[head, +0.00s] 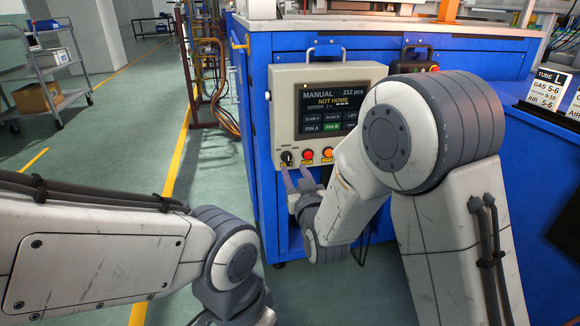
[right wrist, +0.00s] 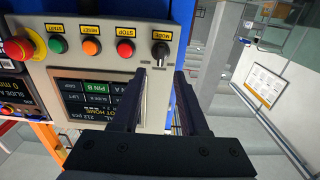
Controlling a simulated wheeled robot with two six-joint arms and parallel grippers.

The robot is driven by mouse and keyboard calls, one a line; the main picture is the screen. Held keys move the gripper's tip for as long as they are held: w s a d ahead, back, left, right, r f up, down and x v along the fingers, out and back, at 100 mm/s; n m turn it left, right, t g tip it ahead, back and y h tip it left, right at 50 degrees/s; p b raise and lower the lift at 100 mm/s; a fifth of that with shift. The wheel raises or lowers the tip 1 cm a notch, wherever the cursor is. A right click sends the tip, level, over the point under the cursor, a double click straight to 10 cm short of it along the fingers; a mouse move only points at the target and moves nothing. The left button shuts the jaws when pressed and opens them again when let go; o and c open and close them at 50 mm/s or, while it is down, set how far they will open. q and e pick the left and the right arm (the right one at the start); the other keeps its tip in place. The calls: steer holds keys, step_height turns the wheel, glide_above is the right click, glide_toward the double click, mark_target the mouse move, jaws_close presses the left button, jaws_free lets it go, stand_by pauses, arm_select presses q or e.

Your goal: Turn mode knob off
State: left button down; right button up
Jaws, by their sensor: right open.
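The mode knob (head: 286,157) is a small black rotary knob at the lower left of the beige control panel (head: 284,100). In the right wrist view, the mode knob (right wrist: 160,50) sits under the label "MODE"; I cannot read its set position surely. My right gripper (head: 295,172) is open and empty, just below and in front of the knob. In the right wrist view, the two fingertips of my right gripper (right wrist: 160,75) point at the knob, one to each side, and appear short of it. My left gripper is out of view.
Beside the knob are a red stop button (right wrist: 125,48), an orange reset button (right wrist: 91,46), a green start button (right wrist: 57,44) and a red emergency button (right wrist: 19,48). The panel screen (head: 330,108) reads "MANUAL" and "NOT HOME". The panel hangs on a blue cabinet (head: 460,60).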

mark_target(289, 159)
steer(key=b+x, duration=0.1)
steer(key=x, duration=0.4)
steer(key=shift+w, duration=0.25)
jaws_close()
